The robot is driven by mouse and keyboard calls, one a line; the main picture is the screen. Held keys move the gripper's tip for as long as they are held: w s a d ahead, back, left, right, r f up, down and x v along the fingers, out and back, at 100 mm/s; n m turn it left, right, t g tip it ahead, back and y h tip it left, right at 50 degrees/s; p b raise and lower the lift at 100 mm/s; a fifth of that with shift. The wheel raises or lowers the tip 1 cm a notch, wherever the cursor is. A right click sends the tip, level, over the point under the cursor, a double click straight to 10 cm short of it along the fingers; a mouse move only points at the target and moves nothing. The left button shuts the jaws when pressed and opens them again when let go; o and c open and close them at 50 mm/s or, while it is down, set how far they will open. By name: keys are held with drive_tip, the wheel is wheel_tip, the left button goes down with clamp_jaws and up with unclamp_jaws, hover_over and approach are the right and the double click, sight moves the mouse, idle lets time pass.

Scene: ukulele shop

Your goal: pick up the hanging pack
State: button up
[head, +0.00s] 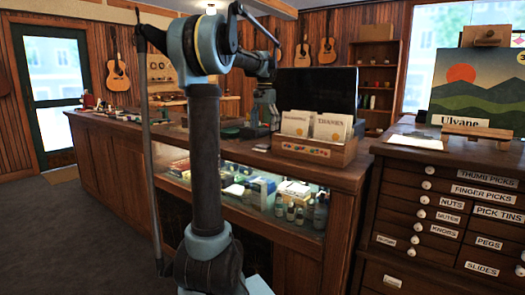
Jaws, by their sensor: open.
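My gripper (260,130) is in the head view, above the long wooden counter, just left of the wooden display box. It is small and dark here, and its fingertips are hard to make out. It is open, and I see nothing held in it. I cannot pick out a pack that is clearly hanging. Pale packs with printed labels (329,127) stand upright in the display box (312,151), in front of a dark panel (322,90). My arm hides part of the counter behind it.
The counter (115,150) has a glass-fronted case of bottles and boxes (290,200). A labelled drawer cabinet (450,215) stands at right, with a landscape picture (480,85) on it. Ukuleles (117,75) hang on the back wall. Open floor (60,225) lies at left.

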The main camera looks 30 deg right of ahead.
sight(264, 145)
drive_tip(key=shift+s+f, duration=0.1)
drive_tip(key=shift+f, duration=3.8)
drive_tip(key=c, duration=1)
